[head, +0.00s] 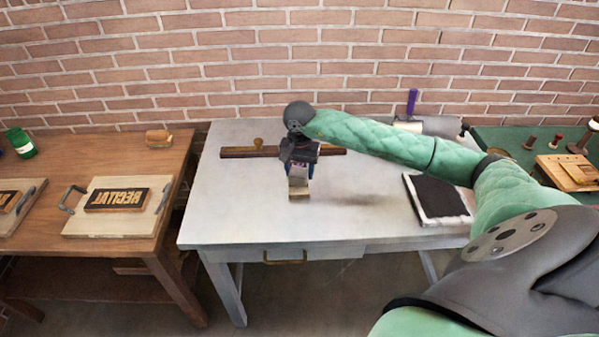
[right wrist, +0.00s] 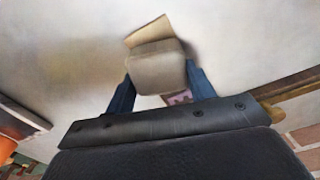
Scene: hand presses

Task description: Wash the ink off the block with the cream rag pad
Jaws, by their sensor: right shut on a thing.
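My right gripper (head: 299,168) is shut on the cream rag pad (head: 298,187), over the middle of the grey table. In the right wrist view the pad (right wrist: 158,72) sits between the blue fingers, with a tan face at its far end. The pad appears held above the tabletop, apart from any block. A dark block with raised mirrored letters (head: 115,199) lies on a pale board with handles (head: 88,224) on the wooden table at left. I cannot tell how much ink is on it. My left gripper is not in view.
A dark wooden strip with a brass knob (head: 235,153) lies at the back of the grey table (head: 225,215). A black slab with a pale rim (head: 438,195) lies at its right. Another block (head: 8,200) is cut off at far left.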

